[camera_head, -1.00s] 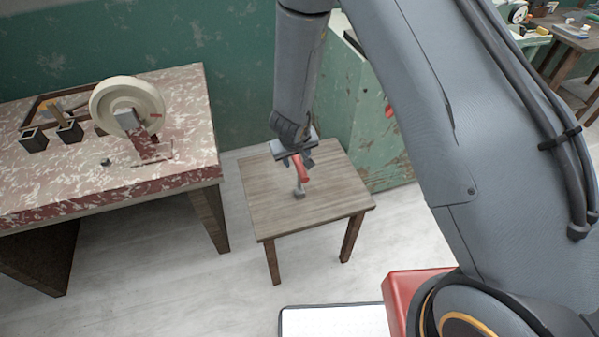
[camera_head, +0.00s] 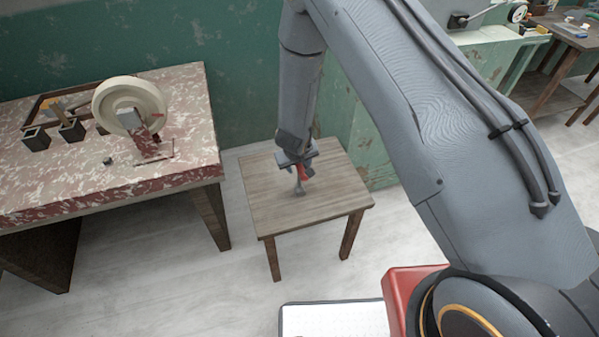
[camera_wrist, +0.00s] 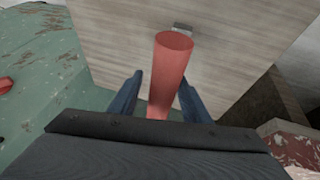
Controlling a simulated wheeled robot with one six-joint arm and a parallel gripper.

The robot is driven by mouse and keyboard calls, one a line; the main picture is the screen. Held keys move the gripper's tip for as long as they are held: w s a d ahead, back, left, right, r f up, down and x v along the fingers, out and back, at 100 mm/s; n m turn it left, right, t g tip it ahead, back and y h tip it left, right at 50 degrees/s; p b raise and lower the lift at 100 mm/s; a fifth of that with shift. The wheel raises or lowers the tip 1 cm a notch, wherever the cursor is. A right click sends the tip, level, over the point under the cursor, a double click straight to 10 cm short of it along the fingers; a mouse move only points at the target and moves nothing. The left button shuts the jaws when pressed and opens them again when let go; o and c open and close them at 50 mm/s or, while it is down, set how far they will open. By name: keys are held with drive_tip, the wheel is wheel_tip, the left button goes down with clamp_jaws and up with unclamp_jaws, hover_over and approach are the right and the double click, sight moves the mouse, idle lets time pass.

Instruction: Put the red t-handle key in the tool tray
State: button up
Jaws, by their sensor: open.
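The red t-handle key (camera_head: 302,174) is at the small wooden table (camera_head: 338,205), its grey shank pointing down toward the tabletop. In the wrist view its red handle (camera_wrist: 172,72) passes lengthwise between the two fingers, with a small grey end beyond it. My gripper (camera_head: 298,172) is open around the handle, a finger on each side with a gap visible. In the wrist view my gripper (camera_wrist: 157,92) shows both dark blue fingers apart. Part of the key is hidden behind my gripper. I cannot identify the tool tray for certain in these views.
A red-and-white mottled bench (camera_head: 60,185) at left carries a cream wheel (camera_head: 130,104), dark square holders (camera_head: 71,130) and a wooden frame. A green cabinet (camera_head: 372,150) stands close behind the small table. Benches with tools are at the far upper right. The small table's front is clear.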

clamp_jaws()
